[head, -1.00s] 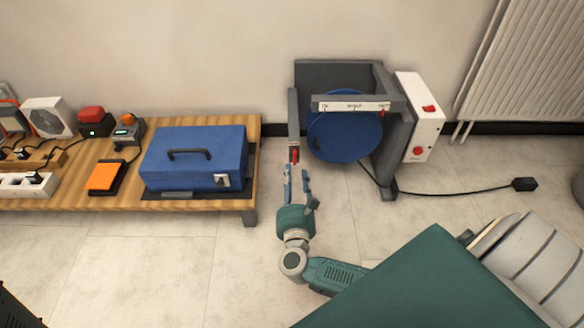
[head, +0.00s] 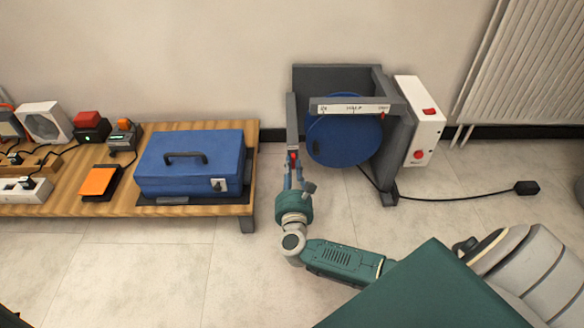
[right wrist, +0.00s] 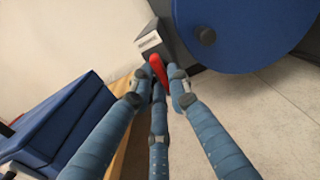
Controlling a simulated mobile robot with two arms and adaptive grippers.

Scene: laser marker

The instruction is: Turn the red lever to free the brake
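The red lever (head: 293,157) sits at the lower end of the grey upright at the left of the dark grey stand. In the right wrist view the lever (right wrist: 158,68) runs between my fingertips. My right gripper (head: 293,168) comes up from below, its blue fingers on both sides of the lever. It looks open; I cannot tell whether the fingers touch the lever. The third finger (right wrist: 157,125) lies below, in line with the lever. The blue disc (head: 345,132) is inside the stand (head: 335,76). My left gripper is not in view.
A wooden bench (head: 100,208) with a blue case (head: 190,165) stands close to the left of my gripper. A white control box (head: 424,120) is on the stand's right, its cable crossing the floor.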

